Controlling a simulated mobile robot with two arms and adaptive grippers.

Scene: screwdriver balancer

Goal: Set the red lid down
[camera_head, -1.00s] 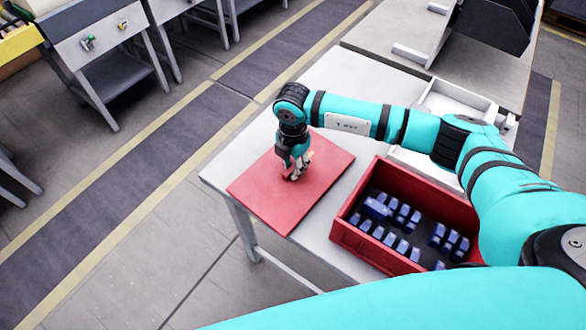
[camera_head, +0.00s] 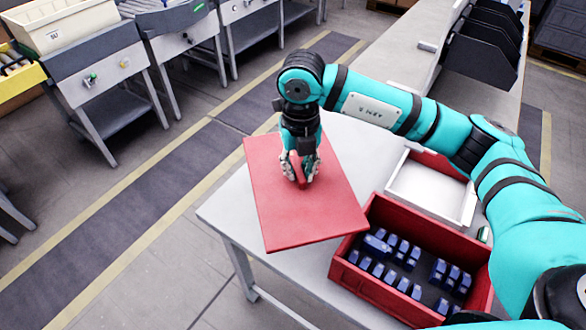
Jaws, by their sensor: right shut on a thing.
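The red lid (camera_head: 305,222) is a flat red plate at the left part of the grey-white table (camera_head: 225,215). My right gripper (camera_head: 301,182) points down at the middle of the lid and is shut on it, at a small red part standing up from its face. The fingers hide much of that part. The lid's far left corner reaches past the table's edge, over the floor. Its near edge looks raised above the tabletop, but I cannot tell the gap exactly. My left gripper is out of view.
An open red box (camera_head: 345,275) holding several blue parts stands just right of the lid, close to its corner. A white tray (camera_head: 472,205) lies behind the box. The table's front left corner is bare. Grey carts (camera_head: 100,75) stand across the aisle.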

